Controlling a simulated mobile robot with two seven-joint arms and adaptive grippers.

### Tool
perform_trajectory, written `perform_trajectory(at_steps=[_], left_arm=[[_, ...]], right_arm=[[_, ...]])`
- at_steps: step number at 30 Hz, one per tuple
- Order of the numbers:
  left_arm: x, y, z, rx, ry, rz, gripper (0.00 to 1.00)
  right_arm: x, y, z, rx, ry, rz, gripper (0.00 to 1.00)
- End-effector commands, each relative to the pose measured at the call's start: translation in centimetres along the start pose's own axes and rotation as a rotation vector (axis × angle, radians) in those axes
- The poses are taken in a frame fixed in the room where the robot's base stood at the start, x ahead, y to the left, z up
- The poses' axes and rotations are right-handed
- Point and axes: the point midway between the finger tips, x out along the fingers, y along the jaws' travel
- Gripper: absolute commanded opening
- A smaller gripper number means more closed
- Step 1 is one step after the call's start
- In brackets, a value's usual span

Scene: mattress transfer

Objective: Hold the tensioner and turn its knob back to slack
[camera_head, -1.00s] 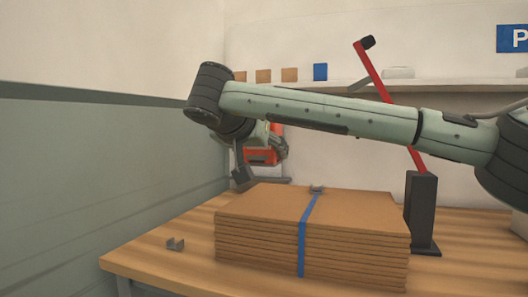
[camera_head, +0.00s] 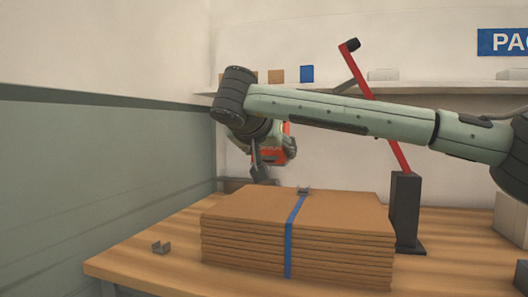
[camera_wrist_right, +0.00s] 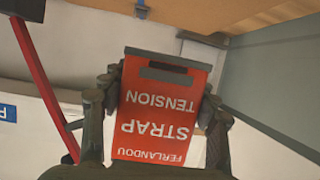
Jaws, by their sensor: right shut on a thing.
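The tensioner is an orange-red box (camera_wrist_right: 165,105) in the right wrist view, with upside-down white lettering "STRAP TENSION". My right gripper (camera_wrist_right: 160,88) is shut on it, one finger on each side. In the head view the tensioner (camera_head: 288,145) shows as a small red patch, partly hidden behind my right gripper (camera_head: 274,160) and wrist. It is held in the air above and behind the cardboard stack. I cannot make out its knob. A blue strap (camera_head: 289,240) runs over the stack of brown cardboard sheets (camera_head: 345,225), with a metal clip (camera_head: 304,190) on top. My left gripper is out of view.
A red lever (camera_head: 380,115) with a black tip rises from a black post (camera_head: 405,210) right of the stack. A small metal clip (camera_head: 161,248) lies on the wooden table (camera_head: 140,262) at left. A shelf (camera_head: 440,88) runs along the back wall.

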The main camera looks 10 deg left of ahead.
Motion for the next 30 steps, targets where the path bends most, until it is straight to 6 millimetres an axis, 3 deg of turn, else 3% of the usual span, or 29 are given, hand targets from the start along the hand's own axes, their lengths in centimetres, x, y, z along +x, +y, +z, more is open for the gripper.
perform_trajectory(at_steps=[30], left_arm=[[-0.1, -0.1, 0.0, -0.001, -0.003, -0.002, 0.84]], right_arm=[[3.0, 4.3, -1.6, 0.001, 0.005, -0.002, 0.00]])
